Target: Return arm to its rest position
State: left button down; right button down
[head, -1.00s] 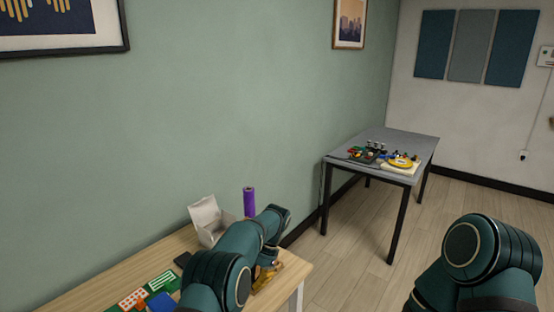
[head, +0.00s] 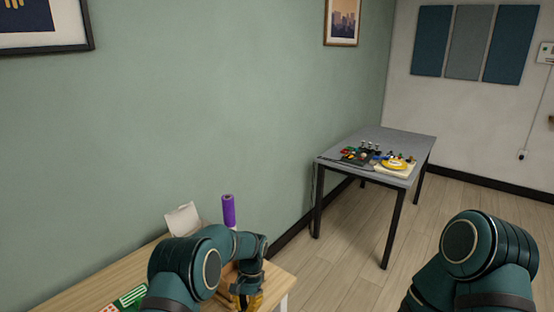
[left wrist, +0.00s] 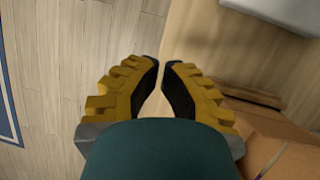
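My left arm (head: 190,265) comes in from the bottom left of the head view, bent over the wooden table (head: 95,290).
A purple cylinder (head: 228,210) and a white open box (head: 183,219) stand on the wooden table behind my left arm. A brown box (left wrist: 275,140) is close right of the left gripper. A grey table (head: 395,143) with small parts stands farther off. Floor between is clear.

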pick_arm(q)
jog(key=s+f+n+t+h, duration=0.2)
jog(key=s+f+n, duration=0.15)
jog(key=s, duration=0.45)
jog(key=s+f+n+t+h, duration=0.2)
jog(key=s+f+h, duration=0.15)
jog(key=s, duration=0.45)
jog(key=s+a+r+n+t, duration=0.1)
jog(key=s+r+n+t, duration=0.1)
jog(key=s, duration=0.6)
jog(key=shift+s+n, duration=0.35)
jog(key=shift+n, duration=0.2)
